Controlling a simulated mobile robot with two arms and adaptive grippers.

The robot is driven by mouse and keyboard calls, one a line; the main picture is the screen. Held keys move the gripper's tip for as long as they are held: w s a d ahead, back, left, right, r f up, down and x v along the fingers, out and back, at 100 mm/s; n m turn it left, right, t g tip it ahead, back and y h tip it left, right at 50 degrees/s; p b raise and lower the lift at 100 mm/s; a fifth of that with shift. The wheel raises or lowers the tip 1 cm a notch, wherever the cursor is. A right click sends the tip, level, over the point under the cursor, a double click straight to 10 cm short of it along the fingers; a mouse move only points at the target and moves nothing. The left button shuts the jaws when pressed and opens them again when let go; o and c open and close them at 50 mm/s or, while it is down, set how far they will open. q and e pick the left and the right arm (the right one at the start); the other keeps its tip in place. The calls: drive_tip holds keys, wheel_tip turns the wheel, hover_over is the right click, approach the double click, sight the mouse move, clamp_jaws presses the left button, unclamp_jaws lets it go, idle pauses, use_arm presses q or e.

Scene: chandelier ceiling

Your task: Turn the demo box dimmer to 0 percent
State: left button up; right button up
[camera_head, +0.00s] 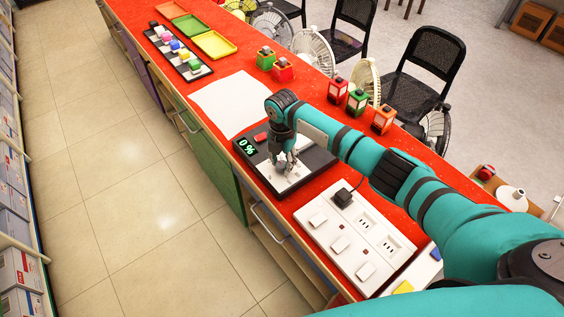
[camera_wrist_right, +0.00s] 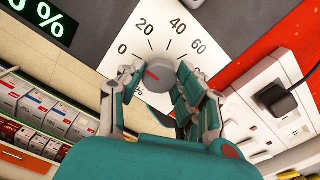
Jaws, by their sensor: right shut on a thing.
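The demo box (camera_head: 318,157) is a dark panel on the red counter, with a green-lit display (camera_head: 246,146) reading "0 %". Its white dial plate (camera_wrist_right: 150,40) carries marks 0, 20, 40, 60 and more. The round grey dimmer knob (camera_wrist_right: 160,83) has a short red pointer line on the side towards the 0 mark. My right gripper (camera_head: 286,163) reaches down over the dial plate. In the wrist view its fingers (camera_wrist_right: 156,76) are shut on the knob from both sides. They hide part of the plate's lower marks. My left gripper is not in view.
A white socket and switch panel (camera_head: 336,226) with a black plug (camera_head: 343,194) lies right beside the demo box. A white sheet (camera_head: 232,103) lies beyond the box. Fans, lanterns (camera_head: 356,102) and chairs stand along the far side.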

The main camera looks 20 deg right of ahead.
sight(282, 164)
drive_tip(key=shift+w+r+n, duration=0.1)
drive_tip(key=shift+n, duration=0.7)
drive_tip(key=o, duration=1.1)
drive_tip(key=shift+o, duration=0.2)
wheel_tip(282, 164, up, 12)
